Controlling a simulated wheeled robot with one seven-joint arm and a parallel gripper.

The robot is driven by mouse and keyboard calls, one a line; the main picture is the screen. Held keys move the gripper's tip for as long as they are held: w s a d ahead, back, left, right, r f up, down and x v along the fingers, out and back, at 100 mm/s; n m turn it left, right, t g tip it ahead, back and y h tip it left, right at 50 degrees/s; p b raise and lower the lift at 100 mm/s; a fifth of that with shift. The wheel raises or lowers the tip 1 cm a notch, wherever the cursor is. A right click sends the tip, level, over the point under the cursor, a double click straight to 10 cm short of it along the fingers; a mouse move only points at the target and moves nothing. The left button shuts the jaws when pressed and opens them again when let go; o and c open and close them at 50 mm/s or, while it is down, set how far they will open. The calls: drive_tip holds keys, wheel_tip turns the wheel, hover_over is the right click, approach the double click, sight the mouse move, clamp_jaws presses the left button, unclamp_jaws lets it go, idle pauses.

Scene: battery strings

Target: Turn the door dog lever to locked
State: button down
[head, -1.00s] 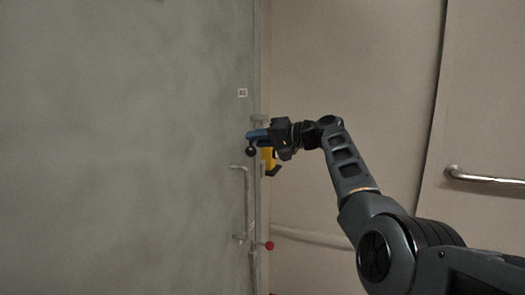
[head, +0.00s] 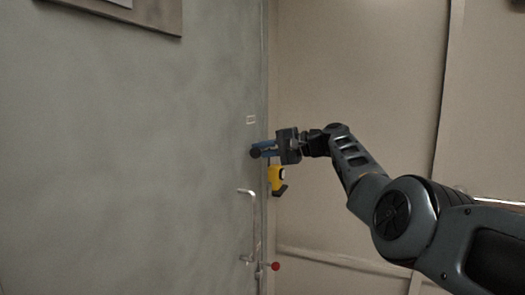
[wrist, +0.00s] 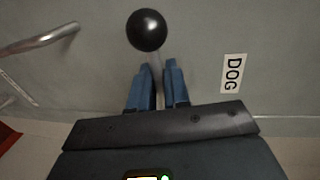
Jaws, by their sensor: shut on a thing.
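The door dog lever shows in the wrist view as a thin metal shaft (wrist: 156,72) ending in a black ball knob (wrist: 147,30). In the head view the knob (head: 255,153) is small and dark, at the door's right edge. My gripper (head: 266,149) has blue fingers, and in the wrist view the fingers (wrist: 158,86) lie on both sides of the shaft just behind the knob, shut on it. The grey door (head: 150,150) fills the left of the head view. A white DOG label (wrist: 232,73) is right of the lever in the wrist view. The lever's pivot is hidden.
A bent metal door handle (head: 251,222) is below the gripper. A yellow and black object (head: 277,179) is just under my gripper. A beige wall (head: 350,80) stands right.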

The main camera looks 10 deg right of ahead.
sight(265, 149)
drive_tip(key=shift+d+r, duration=0.1)
drive_tip(key=shift+r, duration=0.15)
drive_tip(key=c, duration=1.4)
unclamp_jaws()
drive_tip(key=shift+f, duration=0.1)
drive_tip(key=shift+o, duration=0.2)
drive_tip(key=b+v, duration=0.1)
drive_tip(key=v, duration=0.5)
drive_tip(key=shift+d+f, duration=0.1)
drive_tip(key=shift+d, duration=0.1)
drive_tip(key=shift+s+d+r, duration=0.25)
drive_tip(key=shift+s+d, duration=0.25)
